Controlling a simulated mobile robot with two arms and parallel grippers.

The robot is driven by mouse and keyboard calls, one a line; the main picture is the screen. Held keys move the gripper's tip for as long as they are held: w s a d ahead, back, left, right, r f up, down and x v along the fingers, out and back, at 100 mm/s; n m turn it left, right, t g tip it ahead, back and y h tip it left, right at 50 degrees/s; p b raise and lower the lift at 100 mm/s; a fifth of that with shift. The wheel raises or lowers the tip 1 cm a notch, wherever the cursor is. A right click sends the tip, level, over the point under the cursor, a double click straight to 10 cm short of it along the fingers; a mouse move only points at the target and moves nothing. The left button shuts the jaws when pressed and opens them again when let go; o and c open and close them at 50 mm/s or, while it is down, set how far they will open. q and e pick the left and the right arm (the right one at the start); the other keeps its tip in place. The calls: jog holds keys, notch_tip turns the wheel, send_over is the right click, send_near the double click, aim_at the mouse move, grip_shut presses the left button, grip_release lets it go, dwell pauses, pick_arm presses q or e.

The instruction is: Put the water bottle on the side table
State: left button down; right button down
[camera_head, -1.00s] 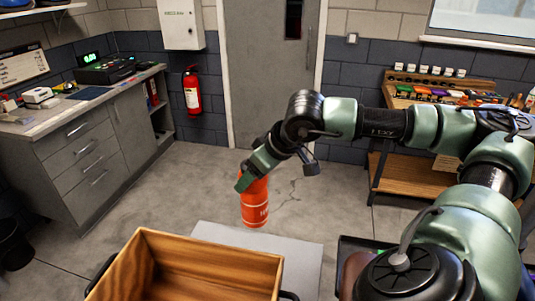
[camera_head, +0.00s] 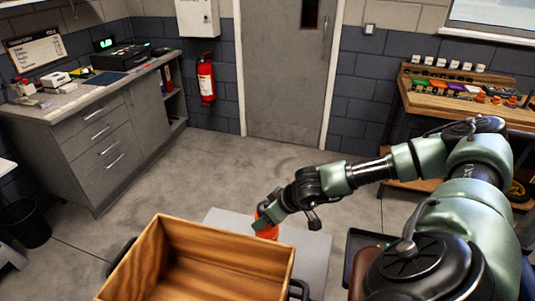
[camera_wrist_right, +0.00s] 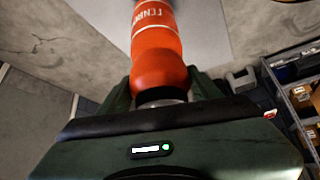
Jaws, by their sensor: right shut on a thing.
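The water bottle (camera_head: 267,229) is orange-red with white lettering. My right gripper (camera_head: 268,213) is shut on its upper part and holds it roughly upright, just behind the wooden box. The bottle also shows in the wrist view (camera_wrist_right: 157,55), between the fingers of my right gripper (camera_wrist_right: 160,95). The light grey flat top (camera_head: 312,258), which appears to be the side table, lies under and around the bottle. The bottle's lower end is hidden behind the box rim in the head view. I cannot tell whether it touches the top. My left gripper is not in view.
An open wooden box (camera_head: 188,276) with dark handles stands in front, close to the bottle. A workbench with drawers (camera_head: 95,140) is at the left, a black bin (camera_head: 27,223) below it. A shelf unit (camera_head: 455,100) with small containers is at the right. Floor behind the table is clear.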

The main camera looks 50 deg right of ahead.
notch_tip(320, 180, down, 2)
jog(key=shift+w+d+f, duration=0.1)
jog(key=shift+f, duration=0.05)
jog(key=shift+f, duration=0.15)
jog(key=shift+c, duration=1.6)
grip_release()
